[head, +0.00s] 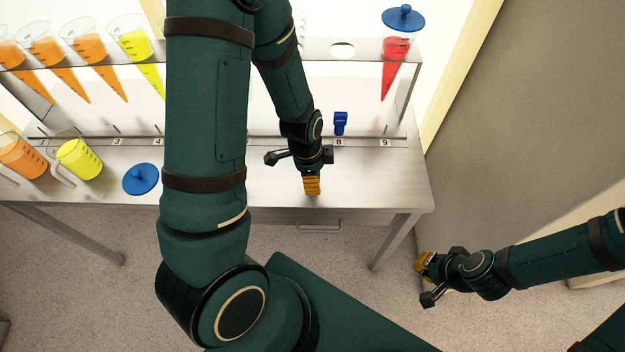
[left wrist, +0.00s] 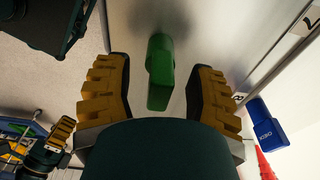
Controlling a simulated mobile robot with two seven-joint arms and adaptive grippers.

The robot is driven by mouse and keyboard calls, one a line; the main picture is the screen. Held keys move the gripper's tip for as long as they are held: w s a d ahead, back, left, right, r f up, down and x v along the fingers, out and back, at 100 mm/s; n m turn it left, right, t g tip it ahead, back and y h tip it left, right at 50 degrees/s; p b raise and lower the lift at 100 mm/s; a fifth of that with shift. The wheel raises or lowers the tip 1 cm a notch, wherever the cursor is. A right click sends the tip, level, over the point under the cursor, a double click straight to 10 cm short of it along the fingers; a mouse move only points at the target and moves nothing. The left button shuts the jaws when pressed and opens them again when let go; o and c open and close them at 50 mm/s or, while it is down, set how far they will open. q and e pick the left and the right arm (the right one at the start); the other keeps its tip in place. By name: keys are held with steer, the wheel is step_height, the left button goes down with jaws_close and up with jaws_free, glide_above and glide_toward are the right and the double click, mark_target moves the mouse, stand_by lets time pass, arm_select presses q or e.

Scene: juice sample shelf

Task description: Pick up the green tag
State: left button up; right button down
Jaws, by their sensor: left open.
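The green tag (left wrist: 161,72) is in the left wrist view, on or just above the grey shelf surface. In that view it appears between the two yellow fingers of my left gripper (left wrist: 158,66), with a gap on each side. The left gripper is open, and I cannot tell how far the tag sits between the fingers in depth. In the head view my left gripper (head: 312,185) is over the front of the metal bench, and the tag is hidden there. My right gripper (head: 423,265) is off the bench to the lower right; its jaws are too small to judge.
A blue tag (head: 340,123) stands by number 8, right of my left gripper; it also shows in the left wrist view (left wrist: 268,125). A blue lid (head: 141,179) and yellow jug (head: 79,158) are at left. A red cone (head: 393,72) hangs in the rack at right.

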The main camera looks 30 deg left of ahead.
arm_select(q)
steer(key=shift+f, duration=0.35)
steer(key=shift+o, duration=0.2)
jaws_close()
